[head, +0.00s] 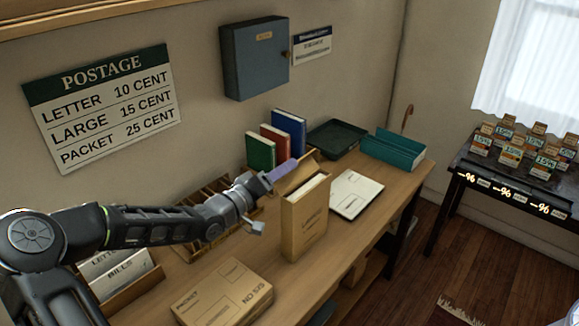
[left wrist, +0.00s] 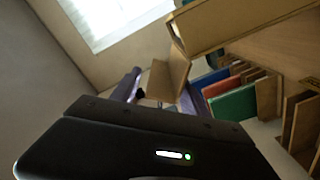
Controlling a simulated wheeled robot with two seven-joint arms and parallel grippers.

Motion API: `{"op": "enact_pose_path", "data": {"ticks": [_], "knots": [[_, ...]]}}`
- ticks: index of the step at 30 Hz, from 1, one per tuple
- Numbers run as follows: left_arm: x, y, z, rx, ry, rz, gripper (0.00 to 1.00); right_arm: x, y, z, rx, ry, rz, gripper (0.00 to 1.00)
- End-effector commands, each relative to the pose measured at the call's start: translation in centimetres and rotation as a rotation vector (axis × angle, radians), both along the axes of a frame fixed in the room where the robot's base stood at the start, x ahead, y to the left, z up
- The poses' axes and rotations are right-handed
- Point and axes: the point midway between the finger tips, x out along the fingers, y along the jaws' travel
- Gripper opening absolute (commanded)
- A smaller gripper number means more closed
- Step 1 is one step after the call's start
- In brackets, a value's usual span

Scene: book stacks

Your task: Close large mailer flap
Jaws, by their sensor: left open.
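The large mailer (head: 305,225) is a tan upright packet on the wooden table, with pale contents showing at its open top. Its flap (head: 303,170) stands raised at the back of the opening. My left gripper (head: 284,172) is at the flap's left side, with a purple finger beside it. In the left wrist view the gripper (left wrist: 160,88) is open, and the flap (left wrist: 177,68) shows between and beyond its two fingers. I cannot tell whether they touch. The mailer body (left wrist: 235,20) is at the top of that view. My right gripper is not in view.
Green, red and blue books (head: 275,140) stand behind the mailer. A dark tray (head: 337,138) and a teal box (head: 393,150) are at the table's far end.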

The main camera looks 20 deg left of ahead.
Motion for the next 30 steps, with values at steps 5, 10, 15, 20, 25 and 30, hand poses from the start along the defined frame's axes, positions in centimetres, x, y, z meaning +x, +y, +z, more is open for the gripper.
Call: {"op": "enact_pose_path", "data": {"ticks": [5,10,15,20,25,30], "knots": [[2.3,-0.9,0.1,-0.001,-0.001,-0.002,0.53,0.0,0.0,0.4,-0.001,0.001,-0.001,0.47],[3.0,-1.1,-0.1,0.001,0.002,-0.001,0.53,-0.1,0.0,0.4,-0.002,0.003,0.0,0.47],[3.0,-1.1,-0.1,0.002,0.002,0.0,0.53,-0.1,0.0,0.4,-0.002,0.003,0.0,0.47],[3.0,-1.1,-0.1,0.001,0.001,0.0,0.43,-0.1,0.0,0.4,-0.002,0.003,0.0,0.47],[3.0,-1.1,-0.1,0.001,0.001,0.0,0.29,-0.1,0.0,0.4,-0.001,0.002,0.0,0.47],[3.0,-1.1,0.0,0.001,0.001,0.0,0.15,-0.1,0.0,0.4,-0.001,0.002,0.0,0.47]]}}
